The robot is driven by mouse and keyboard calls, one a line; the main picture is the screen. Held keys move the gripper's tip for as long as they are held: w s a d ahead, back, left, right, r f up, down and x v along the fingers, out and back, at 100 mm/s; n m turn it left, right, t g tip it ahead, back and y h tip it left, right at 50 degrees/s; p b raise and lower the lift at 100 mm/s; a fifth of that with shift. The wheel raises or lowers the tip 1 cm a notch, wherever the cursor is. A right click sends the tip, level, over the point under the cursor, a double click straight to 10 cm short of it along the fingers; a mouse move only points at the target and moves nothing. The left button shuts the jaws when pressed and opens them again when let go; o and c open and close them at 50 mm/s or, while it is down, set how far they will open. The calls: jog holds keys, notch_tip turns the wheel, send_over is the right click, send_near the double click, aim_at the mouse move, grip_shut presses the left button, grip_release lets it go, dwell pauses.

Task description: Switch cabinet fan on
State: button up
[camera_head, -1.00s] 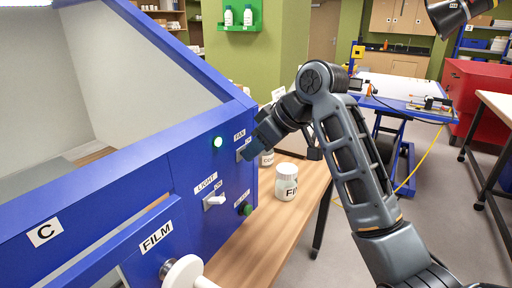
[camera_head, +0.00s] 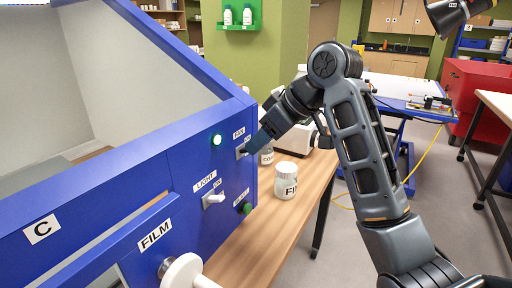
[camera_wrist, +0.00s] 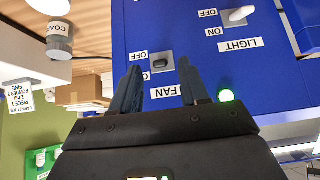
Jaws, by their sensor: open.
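The blue cabinet (camera_head: 190,165) stands at the left in the head view, its side panel carrying the controls. The fan switch (camera_wrist: 157,62) is a small dark toggle above the upside-down FAN label (camera_wrist: 164,91) in the wrist view. In the head view the fan switch plate (camera_head: 240,153) is partly hidden by my gripper. My gripper (camera_wrist: 158,67) is open and empty, one finger on each side of the switch in the picture. I cannot tell whether the fingers touch it. A lit green lamp (camera_head: 217,141) is beside the FAN label; it also shows in the wrist view (camera_wrist: 226,96).
The white light switch (camera_head: 214,199) and a green knob (camera_head: 245,208) are lower on the panel. A white FINE jar (camera_head: 286,181) and a COARSE jar (camera_head: 267,156) stand on the wooden bench (camera_head: 262,237) below my arm. A film roll (camera_head: 183,272) projects at the front.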

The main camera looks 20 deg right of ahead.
jog(key=v, duration=0.4)
jog(key=shift+s+d+r, duration=0.15)
jog(key=shift+r, duration=0.1)
